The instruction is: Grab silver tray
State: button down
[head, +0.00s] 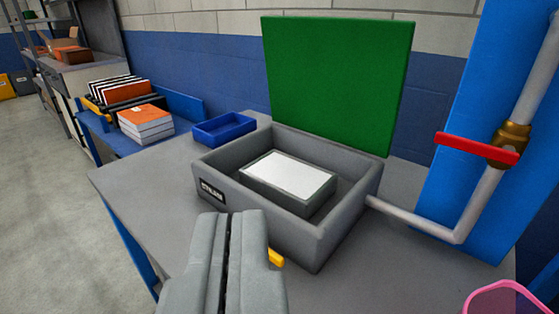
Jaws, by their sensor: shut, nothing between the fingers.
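A grey, silver-like tray (218,180) with raised walls and a small dark label on its front left stands on the grey table. Inside it lies a smaller grey box (285,198) with a white top. My gripper (229,216) is at the bottom centre, in front of the tray's near wall. Its two grey fingers are shut together with nothing between them. The fingers cover part of the tray's near side. I cannot tell whether they touch the tray.
A green panel (338,80) stands upright behind the tray. A small blue bin (224,130) sits behind it to the left. A pipe with a red valve handle (477,148) runs at the right. A pink object (505,297) is at the lower right. The table's left part (140,185) is clear.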

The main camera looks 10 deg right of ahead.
aim_at(299, 187)
jog(key=i+j+z, duration=0.1)
jog(key=j, duration=0.25)
jog(key=i+j+z, duration=0.1)
jog(key=j, duration=0.25)
jog(key=i+j+z, duration=0.1)
jog(key=i+j, duration=0.15)
jog(key=i+j+z, duration=0.1)
jog(key=j, duration=0.35)
